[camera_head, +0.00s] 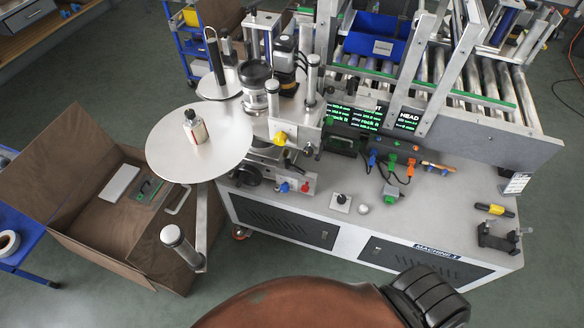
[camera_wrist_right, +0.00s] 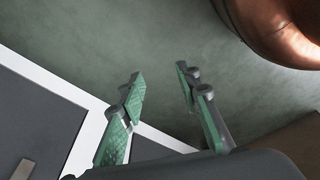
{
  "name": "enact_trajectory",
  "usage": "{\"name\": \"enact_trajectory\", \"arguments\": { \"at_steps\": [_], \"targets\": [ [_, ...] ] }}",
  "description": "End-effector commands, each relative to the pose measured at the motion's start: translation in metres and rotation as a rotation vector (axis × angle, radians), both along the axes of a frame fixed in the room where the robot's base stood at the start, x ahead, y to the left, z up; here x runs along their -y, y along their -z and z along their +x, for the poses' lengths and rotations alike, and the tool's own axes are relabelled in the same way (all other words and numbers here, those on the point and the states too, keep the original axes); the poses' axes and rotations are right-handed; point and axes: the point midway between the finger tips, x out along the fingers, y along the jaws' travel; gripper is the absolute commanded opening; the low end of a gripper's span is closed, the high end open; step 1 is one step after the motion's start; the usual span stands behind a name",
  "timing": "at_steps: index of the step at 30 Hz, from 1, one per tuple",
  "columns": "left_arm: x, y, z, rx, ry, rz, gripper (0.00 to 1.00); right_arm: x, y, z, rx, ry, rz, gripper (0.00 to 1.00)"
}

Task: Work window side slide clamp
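The labelling machine (camera_head: 345,205) stands right of centre in the head view, with a grey top and a front plate marked MACHINE. Its frame carries several clamps and knobs; I cannot tell which is the window side slide clamp. A yellow knob (camera_head: 280,137) sits on the metal block below the reel posts. Below it, a small plate holds a blue knob (camera_head: 284,187) and a red knob (camera_head: 305,187). In the right wrist view my right gripper (camera_wrist_right: 160,76) is open and empty, its green-padded fingers apart above the floor. My left gripper is not in view.
An open brown box (camera_head: 85,205) stands at the left. A roller conveyor (camera_head: 480,85) with a blue bin (camera_head: 375,38) runs behind. Loose fittings and a yellow-black tool (camera_head: 495,210) lie on the machine's top.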

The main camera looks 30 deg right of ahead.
Motion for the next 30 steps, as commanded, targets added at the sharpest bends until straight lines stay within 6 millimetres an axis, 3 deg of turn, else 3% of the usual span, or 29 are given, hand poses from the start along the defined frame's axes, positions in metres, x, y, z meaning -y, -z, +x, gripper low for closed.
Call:
{"name": "enact_trajectory", "arguments": {
  "at_steps": [1, 3, 6, 9, 12, 23, 27, 30],
  "targets": [
    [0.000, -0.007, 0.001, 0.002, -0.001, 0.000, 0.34, 0.005, -0.030, 0.040, 0.059, -0.003, -0.001, 0.31],
    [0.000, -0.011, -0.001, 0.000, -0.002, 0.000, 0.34, 0.007, -0.068, 0.085, 0.124, -0.008, 0.002, 0.31],
    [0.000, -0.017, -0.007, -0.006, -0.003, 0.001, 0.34, 0.006, -0.128, 0.141, 0.211, -0.022, 0.008, 0.31],
    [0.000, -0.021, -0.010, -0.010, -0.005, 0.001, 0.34, 0.003, -0.176, 0.176, 0.273, -0.036, 0.016, 0.31],
    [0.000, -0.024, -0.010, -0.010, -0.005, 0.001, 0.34, -0.002, -0.217, 0.201, 0.323, -0.050, 0.023, 0.31],
    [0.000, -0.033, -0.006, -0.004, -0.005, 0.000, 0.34, -0.022, -0.338, 0.256, 0.479, -0.109, 0.052, 0.31],
    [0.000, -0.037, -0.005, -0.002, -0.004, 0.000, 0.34, -0.033, -0.386, 0.286, 0.595, -0.162, 0.078, 0.31],
    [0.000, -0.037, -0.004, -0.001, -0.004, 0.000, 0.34, -0.038, -0.398, 0.304, 0.669, -0.192, 0.098, 0.31]
  ]
}}
